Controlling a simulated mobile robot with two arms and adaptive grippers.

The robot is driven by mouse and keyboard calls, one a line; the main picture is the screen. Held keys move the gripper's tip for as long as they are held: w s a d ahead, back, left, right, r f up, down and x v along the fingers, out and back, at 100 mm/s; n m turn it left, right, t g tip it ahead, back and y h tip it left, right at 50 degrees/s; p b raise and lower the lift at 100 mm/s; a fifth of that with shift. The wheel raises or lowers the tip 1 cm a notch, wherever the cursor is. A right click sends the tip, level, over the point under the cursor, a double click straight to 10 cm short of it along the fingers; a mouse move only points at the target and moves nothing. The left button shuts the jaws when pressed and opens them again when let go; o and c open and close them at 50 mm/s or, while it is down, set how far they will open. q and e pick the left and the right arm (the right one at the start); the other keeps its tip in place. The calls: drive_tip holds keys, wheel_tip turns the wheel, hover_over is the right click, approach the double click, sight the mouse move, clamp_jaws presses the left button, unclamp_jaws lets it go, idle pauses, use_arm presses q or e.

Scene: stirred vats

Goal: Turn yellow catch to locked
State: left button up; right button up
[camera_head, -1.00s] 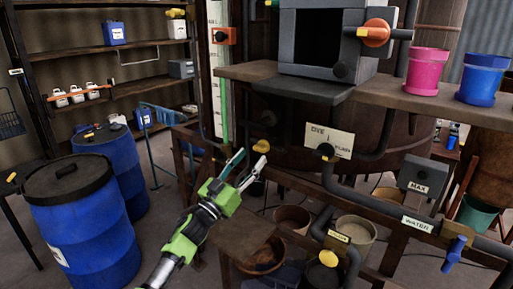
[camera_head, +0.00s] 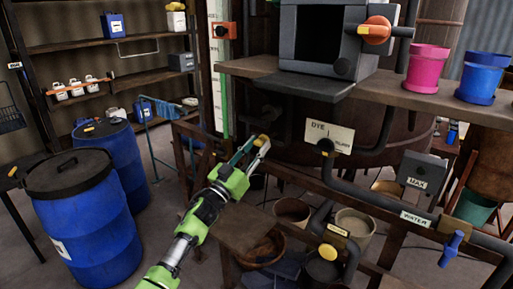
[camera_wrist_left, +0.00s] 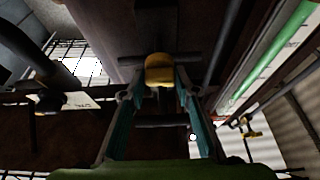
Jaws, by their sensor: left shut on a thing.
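The yellow catch (camera_head: 262,142) is in the middle of the head view, below the wooden shelf and left of the white DYE plate (camera_head: 329,137). My left gripper (camera_head: 255,145) reaches it from below, with its fingertips against it. In the left wrist view the yellow catch (camera_wrist_left: 159,70) sits between the two teal fingers, near their tips. The left gripper is shut on it. The catch's base and any lock marking are hidden or too dark to read. My right gripper is not in view.
Blue drums (camera_head: 83,215) stand at the left. A dark box with an orange handle (camera_head: 375,30) sits above the shelf (camera_head: 430,92), with a pink bucket (camera_head: 427,70) and a blue one (camera_head: 482,77). Pipes run at the right, with a blue valve handle (camera_head: 452,248).

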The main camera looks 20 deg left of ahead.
use_arm(q)
drive_tip(key=shift+o, duration=0.2)
drive_tip(key=m+g+h+b, duration=0.1)
drive_tip(key=m, duration=0.3)
drive_tip(key=m+g+h+b, duration=0.1)
drive_tip(key=m+h, duration=0.1)
drive_tip(key=m, duration=0.2)
drive_tip(key=m+g+h+b, duration=0.1)
drive_tip(key=m, duration=0.3)
drive_tip(key=shift+a+m+g+h+b, duration=0.25)
drive_tip(key=shift+m+g+h+b, duration=0.05)
drive_tip(key=shift+g+h+b, duration=0.1)
drive_tip(key=shift+r+m+g, duration=0.15)
drive_tip(key=shift+m+g, duration=0.35)
drive_tip(key=shift+m, duration=0.6)
drive_tip(key=m+g, duration=0.1)
drive_tip(key=m, duration=0.2)
drive_tip(key=m+g+p, duration=0.1)
drive_tip(key=m, duration=0.2)
drive_tip(key=shift+r+m+g, duration=0.1)
drive_tip(key=shift+m+g, duration=0.2)
drive_tip(key=shift+m+p, duration=0.4)
drive_tip(key=shift+m, duration=0.1)
